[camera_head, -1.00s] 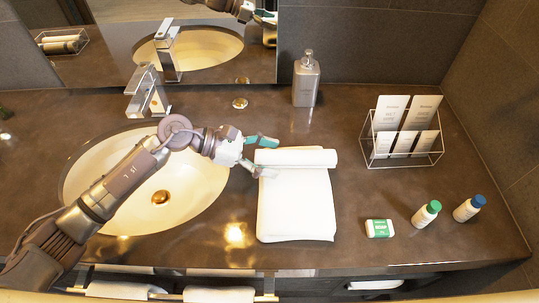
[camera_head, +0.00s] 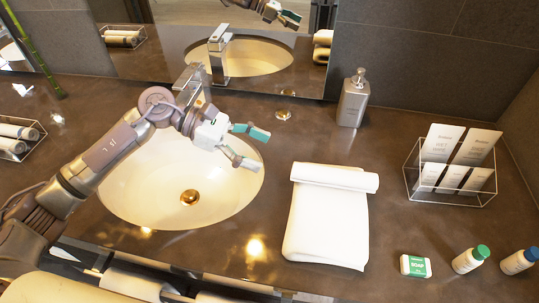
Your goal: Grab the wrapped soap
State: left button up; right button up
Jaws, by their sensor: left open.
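The wrapped soap (camera_head: 415,266) is a small white and green box. It lies on the counter at the lower right, between the folded white towel (camera_head: 327,225) and the green-capped bottle. My left gripper (camera_head: 250,148) is open and empty over the right rim of the sink. It is well to the left of the soap and above it in the picture, apart from the towel. My right gripper is not in view.
A wire rack with cards (camera_head: 452,200), a soap dispenser (camera_head: 353,98) and a faucet (camera_head: 190,88) stand behind. The basin (camera_head: 150,195) lies left. Counter is clear between towel and soap.

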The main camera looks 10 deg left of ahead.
aim_at(417, 267)
jog(key=z, duration=1.2)
